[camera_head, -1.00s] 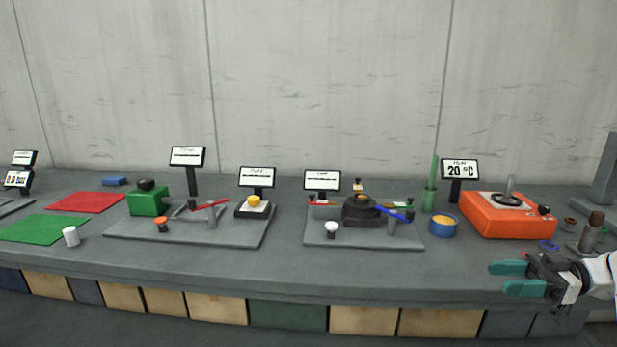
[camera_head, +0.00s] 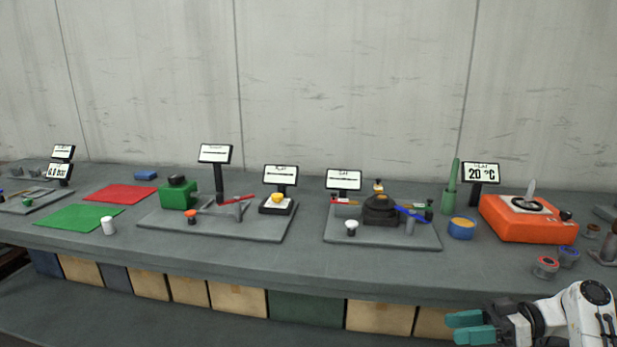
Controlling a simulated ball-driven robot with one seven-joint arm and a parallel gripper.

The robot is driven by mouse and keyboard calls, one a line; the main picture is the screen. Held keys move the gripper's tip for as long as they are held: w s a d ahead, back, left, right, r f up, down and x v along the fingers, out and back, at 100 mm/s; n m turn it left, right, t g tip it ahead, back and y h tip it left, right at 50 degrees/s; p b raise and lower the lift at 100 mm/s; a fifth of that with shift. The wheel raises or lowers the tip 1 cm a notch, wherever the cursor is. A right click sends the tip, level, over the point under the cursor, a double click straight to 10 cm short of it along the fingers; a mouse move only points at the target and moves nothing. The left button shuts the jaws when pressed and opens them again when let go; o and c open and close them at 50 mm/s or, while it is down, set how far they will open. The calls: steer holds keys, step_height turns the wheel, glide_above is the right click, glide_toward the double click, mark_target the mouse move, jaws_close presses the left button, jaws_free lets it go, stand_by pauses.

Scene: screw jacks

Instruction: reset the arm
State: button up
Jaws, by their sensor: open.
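My gripper (camera_head: 452,328) shows at the bottom right, with its two teal fingers apart and nothing between them. It points left, in front of the bench's front edge in the picture. My white and black wrist and arm run off to the right edge. The grey bench (camera_head: 275,262) stretches across the view behind it.
On the bench stand an orange hot plate (camera_head: 520,222), a blue bowl (camera_head: 461,231), and small red-ringed (camera_head: 545,267) and blue-ringed (camera_head: 568,257) jars near my arm. Two grey plates with jack mechanisms (camera_head: 180,195) (camera_head: 381,209), a white cylinder (camera_head: 108,226), and green (camera_head: 75,218) and red (camera_head: 120,193) mats lie left.

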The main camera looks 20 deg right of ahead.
steer(key=s+a+f+m+g+h+p, duration=0.1)
steer(key=s+a+f+m+g+h, duration=0.15)
steer(key=a+f, duration=0.6)
steer(key=s+a+f+m+g+h+p, duration=0.1)
steer(key=a+f+m+g+h, duration=0.15)
steer(key=a+f, duration=0.6)
steer(key=s+a+m+g+h+p, duration=0.15)
steer(key=s+a+h, duration=0.35)
steer(key=s, duration=0.6)
steer(key=s+d+r+m+h+p, duration=0.1)
steer(key=s+r+m+h, duration=0.1)
steer(key=s, duration=0.5)
steer(key=shift+s+d+r+h, duration=0.25)
steer(key=shift+d+r+h, duration=0.15)
steer(key=shift+h, duration=0.4)
steer(key=shift+g, duration=0.25)
